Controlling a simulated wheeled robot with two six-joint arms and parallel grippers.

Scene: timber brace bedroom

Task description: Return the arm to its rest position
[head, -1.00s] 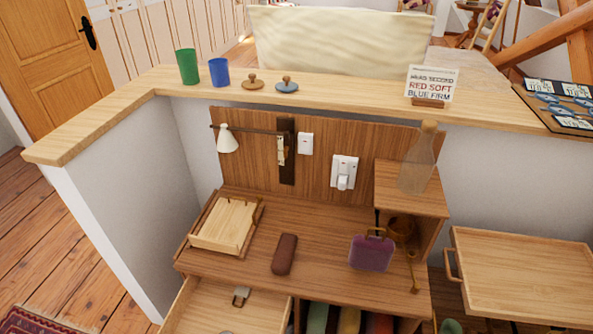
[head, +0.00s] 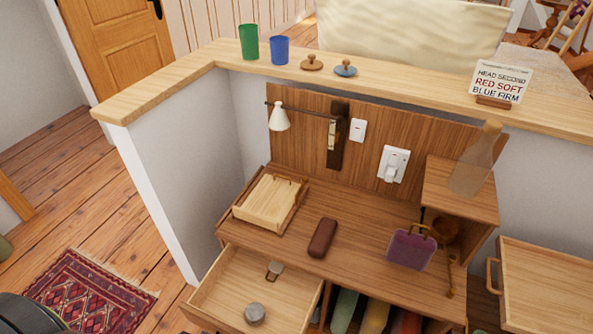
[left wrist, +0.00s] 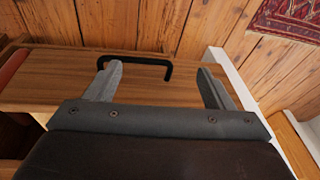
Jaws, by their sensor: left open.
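My left gripper (left wrist: 157,76) shows in the left wrist view. Its two grey fingers are spread wide, with nothing held between them. A black bar handle (left wrist: 140,60) on a brown wooden panel (left wrist: 60,82) shows around and beyond the fingertips; I cannot tell the gap between handle and fingers. Neither gripper can be made out in the head view, and my right gripper is in no view.
An open drawer (head: 225,292) juts from the desk (head: 350,224) and holds a grey round object (head: 254,313). A glass bottle (head: 474,163) stands on the desk's raised shelf. Green (head: 248,42) and blue (head: 279,50) cups stand on the ledge.

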